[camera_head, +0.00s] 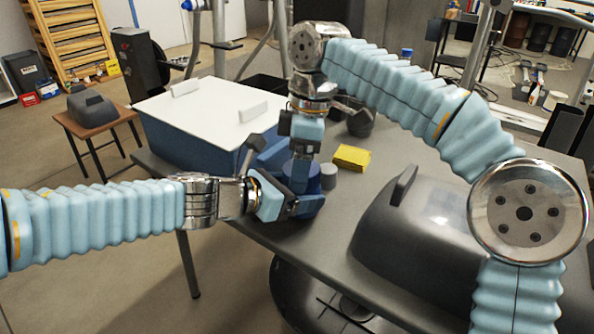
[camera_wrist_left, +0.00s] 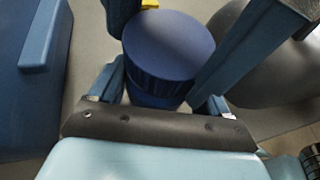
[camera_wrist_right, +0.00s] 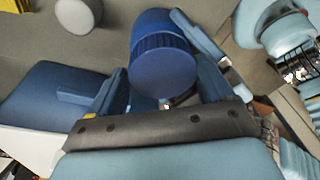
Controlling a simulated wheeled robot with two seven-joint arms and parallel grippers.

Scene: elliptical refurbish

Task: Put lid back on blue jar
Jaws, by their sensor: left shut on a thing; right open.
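The blue jar (camera_head: 313,203) stands near the table's front edge, partly covered by my grippers in the head view. Its flat, ribbed-edged blue lid (camera_wrist_right: 163,72) sits on top, and no gap shows between lid and jar. In the left wrist view the lid (camera_wrist_left: 168,45) looks level on the jar. My left gripper (camera_head: 297,203) comes in from the side and is shut on the jar's body. My right gripper (camera_head: 301,165) points down from above, open, with its fingers either side of the lid; contact is hard to tell.
A small grey cylinder (camera_head: 327,176) and a yellow block (camera_head: 351,157) lie just right of the jar. A blue bin with a white lid (camera_head: 205,115) stands at left. A large dark grey cover (camera_head: 425,235) fills the right front of the table.

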